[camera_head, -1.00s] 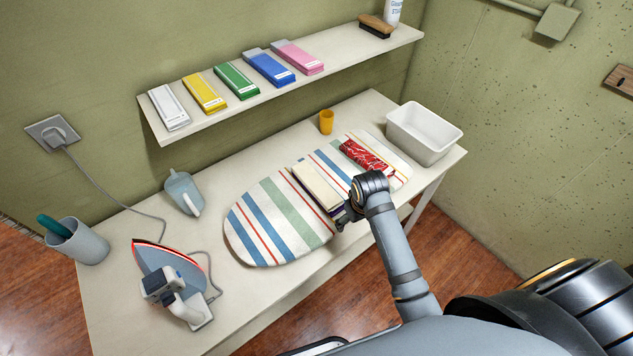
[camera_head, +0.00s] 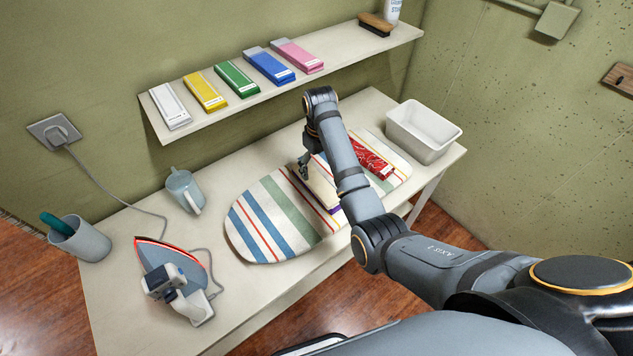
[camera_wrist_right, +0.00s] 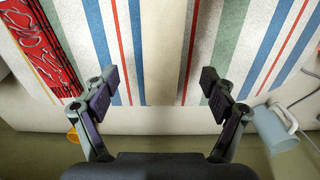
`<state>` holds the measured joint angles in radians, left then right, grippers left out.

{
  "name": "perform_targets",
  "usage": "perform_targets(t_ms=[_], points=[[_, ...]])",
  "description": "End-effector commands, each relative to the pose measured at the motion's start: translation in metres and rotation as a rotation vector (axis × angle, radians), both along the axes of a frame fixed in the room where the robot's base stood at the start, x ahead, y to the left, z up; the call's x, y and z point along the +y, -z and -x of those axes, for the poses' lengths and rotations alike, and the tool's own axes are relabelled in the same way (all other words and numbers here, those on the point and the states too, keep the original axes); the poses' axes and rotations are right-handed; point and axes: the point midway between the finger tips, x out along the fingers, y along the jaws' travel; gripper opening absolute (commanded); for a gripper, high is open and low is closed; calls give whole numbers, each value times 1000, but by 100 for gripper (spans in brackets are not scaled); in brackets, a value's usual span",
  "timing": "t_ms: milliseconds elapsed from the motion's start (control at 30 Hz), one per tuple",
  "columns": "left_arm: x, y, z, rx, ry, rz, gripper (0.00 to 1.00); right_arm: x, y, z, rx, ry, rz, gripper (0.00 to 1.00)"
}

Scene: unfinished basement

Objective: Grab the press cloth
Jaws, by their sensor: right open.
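A pale cream folded cloth (camera_head: 318,184), which looks like the press cloth, lies on the striped ironing board (camera_head: 258,225). A purple edge shows beneath its front end, and my right arm covers part of it. A red patterned cloth (camera_head: 371,157) lies farther right on the board; it also shows at the left of the right wrist view (camera_wrist_right: 38,45). My right gripper (camera_head: 304,172) is open and empty at the cream cloth's back end. In the right wrist view its fingers (camera_wrist_right: 162,85) stand wide apart over a pale strip; the cloth's edges are unclear there. My left gripper is not in view.
An iron (camera_head: 172,278) with a cord, a blue-grey cup (camera_head: 80,240) and a pale blue jug (camera_head: 185,190) stand on the table's left. A white bin (camera_head: 424,132) stands at the right. A shelf (camera_head: 215,116) with several coloured boxes overhangs the back.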

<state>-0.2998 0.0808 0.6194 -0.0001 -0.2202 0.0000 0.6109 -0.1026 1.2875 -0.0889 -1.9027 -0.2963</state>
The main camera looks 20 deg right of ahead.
Motion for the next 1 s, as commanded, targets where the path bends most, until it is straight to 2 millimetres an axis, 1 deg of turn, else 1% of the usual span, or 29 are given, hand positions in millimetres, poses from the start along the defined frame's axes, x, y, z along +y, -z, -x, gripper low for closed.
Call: perform_targets(t_ms=[33, 100, 200, 267, 400, 500, 567, 633, 800, 867, 1000], points=[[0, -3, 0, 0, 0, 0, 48, 0, 3, 0, 1, 0, 0, 85], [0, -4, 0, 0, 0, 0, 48, 0, 8, 0, -2, 1, -1, 85], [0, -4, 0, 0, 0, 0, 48, 0, 10, 0, -2, 1, -1, 85], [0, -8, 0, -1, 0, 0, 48, 0, 13, 1, 1, 1, 0, 85], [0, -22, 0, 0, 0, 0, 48, 2, 35, 6, 3, 1, 0, 85], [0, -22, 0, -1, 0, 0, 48, 2, 52, 6, 0, 1, 0, 85], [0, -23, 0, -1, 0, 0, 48, 2, 58, 5, -1, 1, 0, 85], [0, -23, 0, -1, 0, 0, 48, 2, 61, 5, -2, 2, -1, 85], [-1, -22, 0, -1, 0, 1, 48, 2, 62, 5, -3, 1, 0, 85], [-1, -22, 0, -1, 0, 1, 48, 2, 62, 5, -3, 1, 0, 78], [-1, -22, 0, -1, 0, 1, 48, 2, 62, 5, -3, 1, 0, 59]])
